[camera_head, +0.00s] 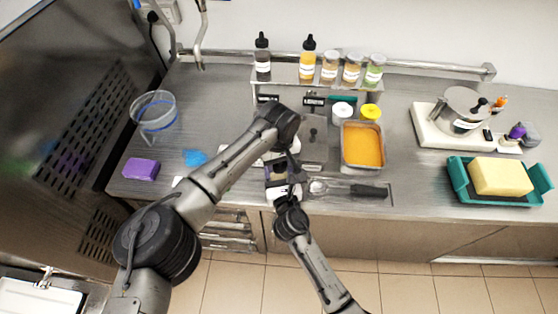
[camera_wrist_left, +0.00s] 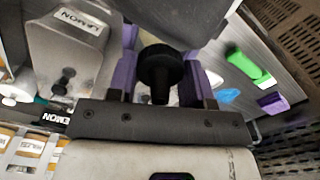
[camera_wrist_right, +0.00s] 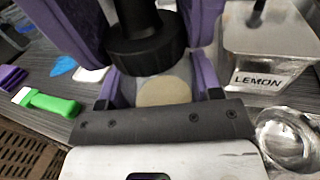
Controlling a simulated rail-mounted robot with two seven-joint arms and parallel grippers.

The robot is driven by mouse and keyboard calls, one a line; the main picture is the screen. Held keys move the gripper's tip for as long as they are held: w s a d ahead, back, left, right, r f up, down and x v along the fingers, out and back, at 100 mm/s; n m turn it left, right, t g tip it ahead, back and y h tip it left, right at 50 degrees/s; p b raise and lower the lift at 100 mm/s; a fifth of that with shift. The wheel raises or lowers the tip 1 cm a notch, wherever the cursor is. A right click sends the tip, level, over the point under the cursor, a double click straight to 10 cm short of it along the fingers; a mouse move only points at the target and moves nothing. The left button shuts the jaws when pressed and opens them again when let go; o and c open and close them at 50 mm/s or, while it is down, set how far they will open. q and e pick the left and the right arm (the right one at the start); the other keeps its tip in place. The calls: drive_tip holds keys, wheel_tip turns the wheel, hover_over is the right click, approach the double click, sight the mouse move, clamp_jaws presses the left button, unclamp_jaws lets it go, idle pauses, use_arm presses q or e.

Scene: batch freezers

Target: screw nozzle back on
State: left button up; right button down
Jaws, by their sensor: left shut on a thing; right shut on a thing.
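A black nozzle cap (camera_wrist_left: 160,72) sits between the purple fingers of my left gripper (camera_wrist_left: 160,85), which is shut on it. In the right wrist view the black nozzle (camera_wrist_right: 146,45) is close above a pale round surface (camera_wrist_right: 165,92). My right gripper (camera_wrist_right: 158,90) is shut on a pale, seemingly clear bottle body (camera_wrist_right: 125,88) under the nozzle. I cannot tell whether nozzle and bottle touch. In the head view both grippers meet over the counter's front edge, and my arms largely hide the nozzle and bottle.
A metal LEMON container (camera_wrist_right: 270,50) stands close by. An orange-filled pan (camera_head: 363,146) and a black-handled scoop (camera_head: 368,190) lie to the right. Nozzle bottles (camera_head: 308,58) stand on the back shelf. A purple sponge (camera_head: 141,169) and a clear tub (camera_head: 153,111) are at left.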

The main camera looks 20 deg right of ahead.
use_arm(q)
drive_tip(key=c, duration=0.3)
drive_tip(key=m, duration=0.7)
drive_tip(key=shift+m, duration=0.3)
drive_tip(key=m, duration=0.5)
drive_tip(key=shift+m, duration=0.3)
drive_tip(key=m, duration=0.5)
drive_tip(key=o, duration=1)
drive_tip(key=shift+r, duration=0.1)
drive_tip(key=shift+r, duration=2.15)
